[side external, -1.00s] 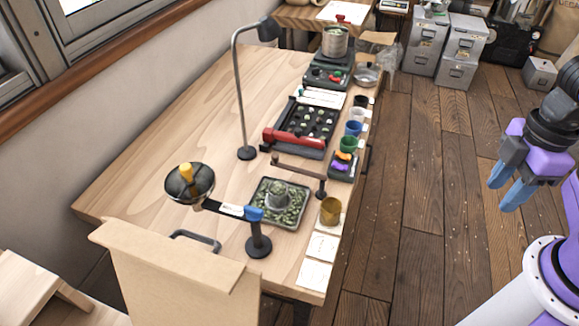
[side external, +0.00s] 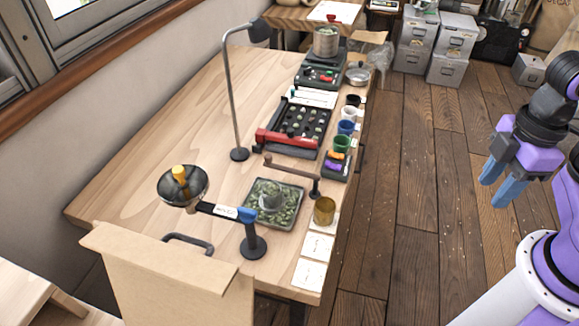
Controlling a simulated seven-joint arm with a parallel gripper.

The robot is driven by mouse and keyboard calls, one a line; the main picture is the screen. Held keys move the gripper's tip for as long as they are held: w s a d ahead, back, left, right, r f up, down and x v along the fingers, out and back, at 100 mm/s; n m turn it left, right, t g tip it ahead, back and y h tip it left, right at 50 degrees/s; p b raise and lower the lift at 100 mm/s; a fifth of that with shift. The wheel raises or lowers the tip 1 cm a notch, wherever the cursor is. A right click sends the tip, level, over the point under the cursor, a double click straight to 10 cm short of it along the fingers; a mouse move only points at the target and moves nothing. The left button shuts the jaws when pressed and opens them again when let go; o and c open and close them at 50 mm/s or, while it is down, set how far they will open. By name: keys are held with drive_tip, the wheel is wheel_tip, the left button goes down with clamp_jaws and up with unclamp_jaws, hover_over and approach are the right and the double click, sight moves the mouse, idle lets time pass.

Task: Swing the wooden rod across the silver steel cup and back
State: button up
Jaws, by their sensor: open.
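The wooden rod (side external: 289,169) is a brown bar with a small upright knob at its left end. Its right end sits on a black post (side external: 315,188) on the table. My gripper (side external: 500,188), with blue fingers, is open and empty at the far right, over the floor and well away from the table.
A dark bowl (side external: 170,196) on a blue-handled arm (side external: 234,213) with a black stand is left of the tray. A brass-coloured cup (side external: 324,210) and white cards (side external: 317,247) line the near right edge. A lamp (side external: 233,100) stands behind. Wooden floor (side external: 420,190) separates me from the table.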

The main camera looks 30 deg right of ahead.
drive_tip(key=shift+o, duration=0.7)
drive_tip(key=shift+a, duration=0.1)
drive_tip(key=m+y, duration=0.4)
drive_tip(key=m, duration=2.7)
hover_over(268, 156)
drive_tip(key=d, duration=0.7)
wheel_tip(268, 156, down, 5)
drive_tip(key=x, duration=1.7)
drive_tip(key=shift+s, duration=0.1)
clamp_jaws()
